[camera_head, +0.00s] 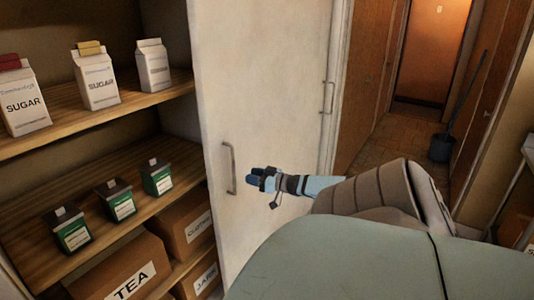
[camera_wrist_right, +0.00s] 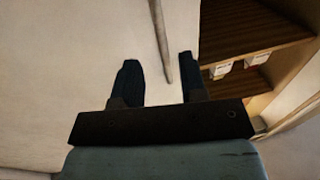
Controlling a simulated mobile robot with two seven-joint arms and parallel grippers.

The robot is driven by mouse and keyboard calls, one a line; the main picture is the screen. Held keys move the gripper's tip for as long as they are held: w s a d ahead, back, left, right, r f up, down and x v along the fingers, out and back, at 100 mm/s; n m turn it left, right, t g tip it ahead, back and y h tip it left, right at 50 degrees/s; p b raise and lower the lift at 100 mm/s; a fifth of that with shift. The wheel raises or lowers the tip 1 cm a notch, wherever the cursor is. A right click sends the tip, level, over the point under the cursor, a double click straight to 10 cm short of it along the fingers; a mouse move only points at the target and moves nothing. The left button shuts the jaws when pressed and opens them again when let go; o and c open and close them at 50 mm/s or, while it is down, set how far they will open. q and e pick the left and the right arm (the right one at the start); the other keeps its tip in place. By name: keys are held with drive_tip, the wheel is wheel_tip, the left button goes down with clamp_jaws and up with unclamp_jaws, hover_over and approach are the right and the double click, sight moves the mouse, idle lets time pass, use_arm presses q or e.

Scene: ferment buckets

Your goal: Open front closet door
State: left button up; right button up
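The front closet door (camera_head: 265,100) is a pale panel in the middle of the head view. The shelves to its left are exposed. Its vertical metal bar handle (camera_head: 230,168) is near the door's left edge. My right gripper (camera_head: 256,178) is just right of the handle in the head view. In the right wrist view my right gripper (camera_wrist_right: 160,78) has its two dark fingers apart. The handle (camera_wrist_right: 161,42) shows between them, nearer the right finger; I cannot tell whether it touches. My left gripper is not in view.
The closet shelves (camera_head: 120,112) hold sugar cartons (camera_head: 97,77), green-labelled dark boxes (camera_head: 115,200) and cardboard boxes (camera_head: 120,272). Another pale panel with a handle (camera_head: 326,97) stands behind the door.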

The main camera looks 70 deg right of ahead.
drive_tip(key=s, duration=0.5)
drive_tip(key=shift+s+a, duration=0.1)
drive_tip(key=shift+s, duration=0.05)
idle(0.3)
